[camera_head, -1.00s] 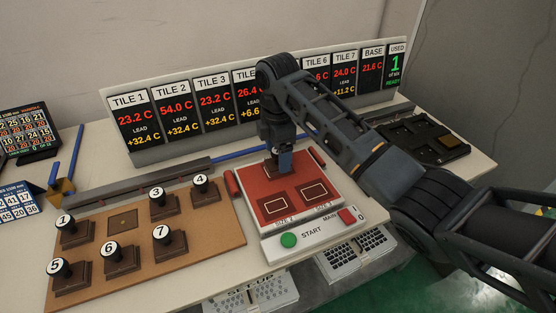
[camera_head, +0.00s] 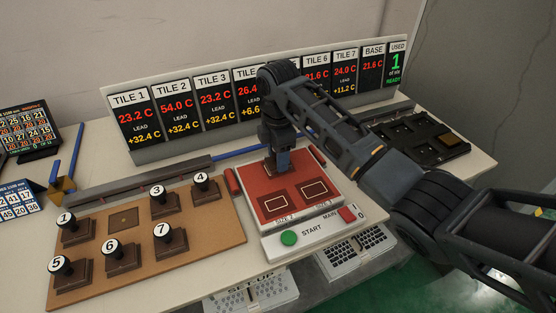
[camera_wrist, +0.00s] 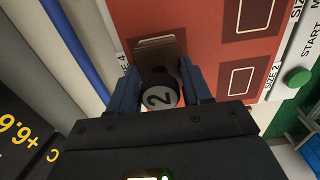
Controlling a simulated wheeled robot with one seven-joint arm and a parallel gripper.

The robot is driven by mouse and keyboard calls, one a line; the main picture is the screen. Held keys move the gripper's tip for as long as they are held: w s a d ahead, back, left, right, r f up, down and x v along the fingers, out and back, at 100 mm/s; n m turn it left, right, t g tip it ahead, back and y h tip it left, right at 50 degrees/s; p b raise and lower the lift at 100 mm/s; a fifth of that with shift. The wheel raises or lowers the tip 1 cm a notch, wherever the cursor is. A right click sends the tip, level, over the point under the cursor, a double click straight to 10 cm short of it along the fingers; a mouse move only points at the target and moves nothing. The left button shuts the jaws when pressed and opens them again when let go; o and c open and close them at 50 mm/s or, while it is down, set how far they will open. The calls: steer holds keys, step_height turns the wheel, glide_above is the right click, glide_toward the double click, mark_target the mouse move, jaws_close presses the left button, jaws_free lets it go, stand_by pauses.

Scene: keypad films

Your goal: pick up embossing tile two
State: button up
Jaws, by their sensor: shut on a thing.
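Embossing tile two is a brown block with a round knob marked 2 (camera_wrist: 160,97), seen in the wrist view. My gripper (camera_wrist: 168,85) is shut on its knob, with a blue finger on each side. The tile is at the far left part of the red heating plate (camera_head: 262,205); I cannot tell whether it touches the plate. In the head view my gripper (camera_head: 278,160) is over the plate's back area, and the arm hides most of the tile.
A brown board (camera_head: 215,226) on the left holds several numbered tiles and an empty square spot (camera_head: 123,221). A green start button (camera_head: 289,238) and red switch (camera_head: 348,215) front the machine. Temperature displays (camera_head: 172,108) stand behind. A dark tray (camera_head: 427,150) lies at the right.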

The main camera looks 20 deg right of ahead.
steer(key=shift+c, duration=1.2)
steer(key=shift+r, duration=0.15)
